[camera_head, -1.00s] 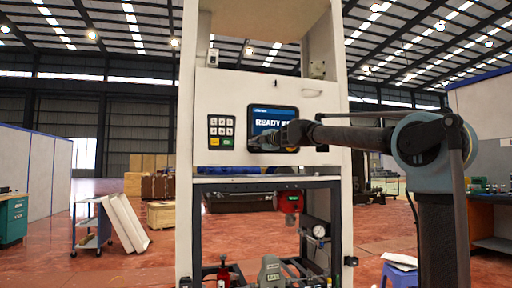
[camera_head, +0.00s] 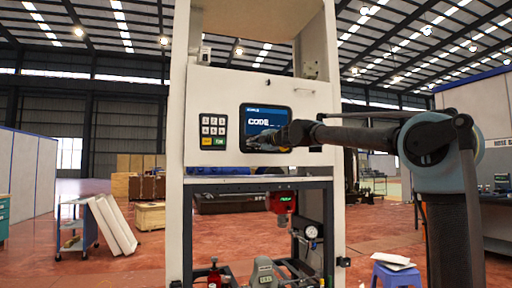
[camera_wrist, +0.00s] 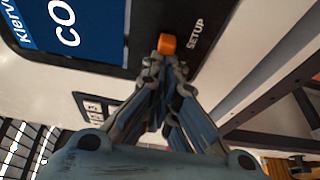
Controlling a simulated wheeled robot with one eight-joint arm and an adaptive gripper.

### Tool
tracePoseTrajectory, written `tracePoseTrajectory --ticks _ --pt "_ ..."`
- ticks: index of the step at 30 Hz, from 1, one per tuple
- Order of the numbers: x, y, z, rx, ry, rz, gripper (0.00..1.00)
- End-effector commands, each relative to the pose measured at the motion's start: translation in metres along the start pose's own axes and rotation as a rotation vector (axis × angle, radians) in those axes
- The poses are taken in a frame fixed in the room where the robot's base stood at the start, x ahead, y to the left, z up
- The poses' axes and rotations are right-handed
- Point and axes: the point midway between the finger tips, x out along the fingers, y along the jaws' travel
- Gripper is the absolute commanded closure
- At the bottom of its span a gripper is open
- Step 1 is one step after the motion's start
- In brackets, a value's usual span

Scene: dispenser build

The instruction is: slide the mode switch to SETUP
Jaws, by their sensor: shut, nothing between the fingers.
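The mode switch's orange knob (camera_wrist: 166,43) shows in the wrist view, beside the white SETUP label (camera_wrist: 199,33) on the black panel edge. My gripper (camera_wrist: 164,66) is shut and empty, with its fingertips right at the knob; I cannot tell whether they touch it. In the head view my gripper (camera_head: 270,141) is in front of the lower part of the screen (camera_head: 266,118) and hides the switch. The screen reads "CODE" with dashes; part of it also shows in the wrist view (camera_wrist: 80,25).
A keypad (camera_head: 213,131) sits left of the screen on the white dispenser front (camera_head: 225,88). Below are an open frame with a red device (camera_head: 281,203) and a gauge (camera_head: 311,232). A blue stool (camera_head: 396,276) stands at the lower right.

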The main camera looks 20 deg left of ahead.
Motion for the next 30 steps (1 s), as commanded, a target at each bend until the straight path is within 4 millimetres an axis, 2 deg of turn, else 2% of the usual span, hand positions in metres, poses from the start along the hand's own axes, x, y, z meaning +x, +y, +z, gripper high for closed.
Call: tracePoseTrajectory --ticks 5,10,21,30 --pt "0.006 0.000 -0.007 0.000 -0.005 -0.001 1.00" --pt "0.017 -0.001 -0.027 0.001 -0.005 -0.002 1.00" --pt "-0.046 -0.001 -0.019 0.000 -0.013 -0.002 1.00" --pt "-0.080 -0.001 -0.018 0.000 -0.014 -0.002 1.00"
